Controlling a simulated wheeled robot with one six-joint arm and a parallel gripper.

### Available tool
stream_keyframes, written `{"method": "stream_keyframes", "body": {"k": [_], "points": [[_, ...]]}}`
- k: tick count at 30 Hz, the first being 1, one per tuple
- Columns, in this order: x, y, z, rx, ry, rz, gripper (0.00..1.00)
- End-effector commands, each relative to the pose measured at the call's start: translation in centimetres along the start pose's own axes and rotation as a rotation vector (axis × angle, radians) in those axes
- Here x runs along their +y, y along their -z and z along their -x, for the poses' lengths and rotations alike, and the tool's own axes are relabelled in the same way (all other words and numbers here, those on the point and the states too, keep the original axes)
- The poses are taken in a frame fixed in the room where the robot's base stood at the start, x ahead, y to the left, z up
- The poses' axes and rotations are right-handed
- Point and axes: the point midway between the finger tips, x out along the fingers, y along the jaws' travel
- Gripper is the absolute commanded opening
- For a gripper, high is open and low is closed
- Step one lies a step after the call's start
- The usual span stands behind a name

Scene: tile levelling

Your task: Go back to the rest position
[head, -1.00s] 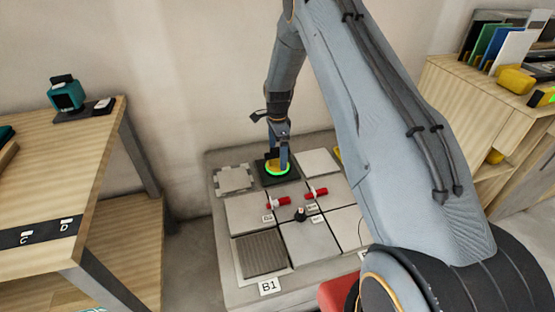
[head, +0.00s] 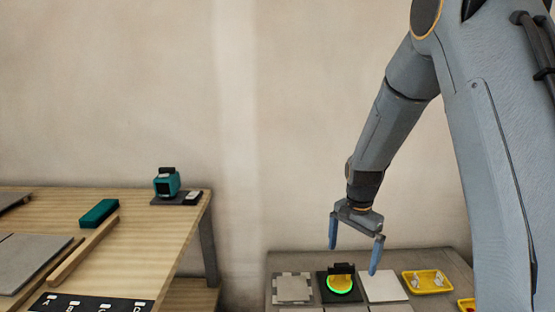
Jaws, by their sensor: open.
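My gripper (head: 355,258) is open and empty. It hangs with its fingers pointing down, above the back of the grey platform (head: 458,268). Below it is a black square base with a yellow round device (head: 341,283) ringed in bright green light. The gripper appears apart from this device. My arm comes down from the upper right of the head view.
A wooden table (head: 150,238) stands at the left with a teal device (head: 167,183), a teal block (head: 99,213) and a wooden strip (head: 84,251). Grey tiles (head: 383,286) and a yellow tray (head: 427,281) lie on the platform. The wall behind is bare.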

Motion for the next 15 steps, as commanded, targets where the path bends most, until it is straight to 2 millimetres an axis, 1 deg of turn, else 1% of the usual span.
{"method": "stream_keyframes", "body": {"k": [1,6,8,12,15], "points": [[1.3,-1.4,1.9,0.001,0.002,0.058,1.00],[5.5,-5.7,6.0,0.001,0.002,0.277,1.00],[7.2,-7.3,7.3,0.001,0.002,0.355,1.00],[11.1,-11.0,9.9,0.001,0.003,0.534,1.00],[13.8,-13.5,11.3,0.000,0.002,0.655,1.00]]}}
